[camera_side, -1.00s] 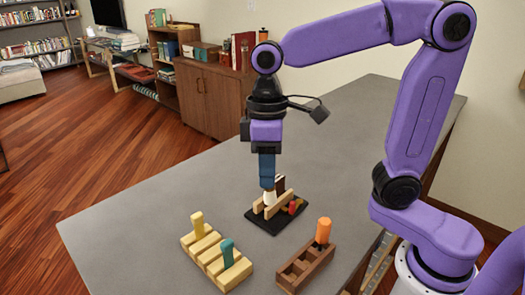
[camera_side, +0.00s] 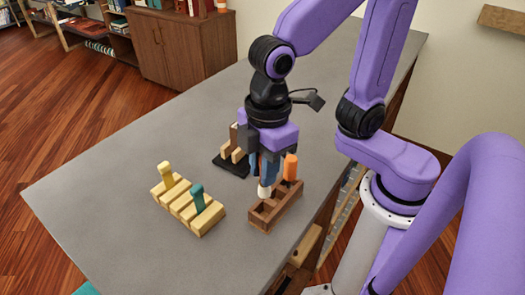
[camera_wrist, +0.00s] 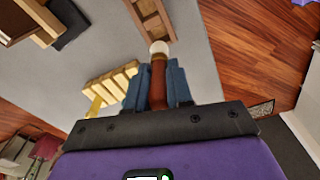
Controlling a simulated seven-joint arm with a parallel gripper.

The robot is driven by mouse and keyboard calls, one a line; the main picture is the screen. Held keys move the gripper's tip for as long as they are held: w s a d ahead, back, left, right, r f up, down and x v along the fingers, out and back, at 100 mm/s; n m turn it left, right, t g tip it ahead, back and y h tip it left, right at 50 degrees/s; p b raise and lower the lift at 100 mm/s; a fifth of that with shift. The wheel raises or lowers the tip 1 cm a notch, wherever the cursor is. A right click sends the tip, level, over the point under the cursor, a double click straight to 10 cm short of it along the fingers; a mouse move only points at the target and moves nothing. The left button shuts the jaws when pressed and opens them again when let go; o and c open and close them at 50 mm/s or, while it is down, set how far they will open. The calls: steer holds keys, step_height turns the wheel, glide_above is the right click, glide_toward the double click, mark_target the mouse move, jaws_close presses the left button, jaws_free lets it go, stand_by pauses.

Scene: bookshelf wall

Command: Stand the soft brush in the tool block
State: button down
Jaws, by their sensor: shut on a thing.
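My gripper (camera_side: 266,170) is shut on the soft brush, its blue fingers on both sides of the brown handle (camera_wrist: 158,82). The brush points downward, with its white tip (camera_side: 265,190) lowest. The tip is at the dark brown wooden block (camera_side: 264,220), which has open compartments and an orange-handled tool (camera_side: 290,167) standing at its far end. I cannot tell whether the tip is inside a compartment or just above it. In the wrist view the white tip (camera_wrist: 160,48) overlaps the near end of the brown block (camera_wrist: 153,17). Which block the task means is not marked.
A pale slotted block (camera_side: 207,222) to the left holds a yellow peg (camera_side: 166,172) and a teal peg (camera_side: 197,197). A black-based wooden rack (camera_side: 229,164) stands behind my gripper, partly hidden. The grey tabletop (camera_side: 110,200) is clear at the left.

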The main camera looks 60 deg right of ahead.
mark_target(264, 197)
steer(key=shift+f, duration=0.1)
stand_by(0.3)
steer(key=shift+f, duration=1.85)
steer(key=shift+f, duration=2.2)
steer(key=c, duration=0.5)
jaws_free()
steer(key=shift+r, duration=0.1)
steer(key=shift+r, duration=3.4)
steer(key=shift+d, duration=0.1)
